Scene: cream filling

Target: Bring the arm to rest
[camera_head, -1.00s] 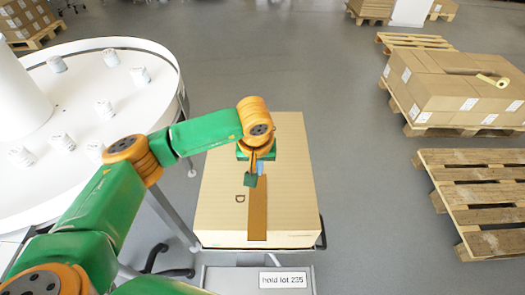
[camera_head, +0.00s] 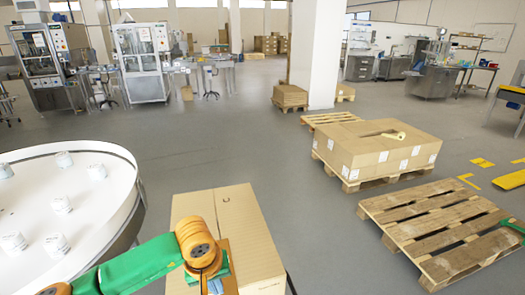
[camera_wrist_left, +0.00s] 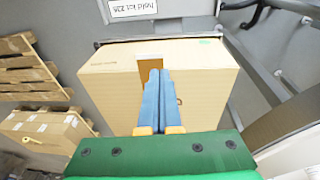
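My left arm comes in from the bottom left of the head view. Its gripper (camera_head: 214,288) is at the bottom edge, over the near part of a closed cardboard box (camera_head: 252,215), and is partly cut off. In the left wrist view the two blue fingers (camera_wrist_left: 160,90) lie side by side with nothing visible between them. The box also shows there (camera_wrist_left: 205,75), beyond the fingertips, with a brown tape strip. I cannot tell whether the fingers touch it.
A round white table (camera_head: 118,160) with several white jars stands at the left. An empty pallet (camera_head: 430,225) lies at the right, and a pallet of cartons (camera_head: 375,148) stands behind it. The grey floor between is clear. A sign (camera_wrist_left: 132,8) reads "hold lot 235".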

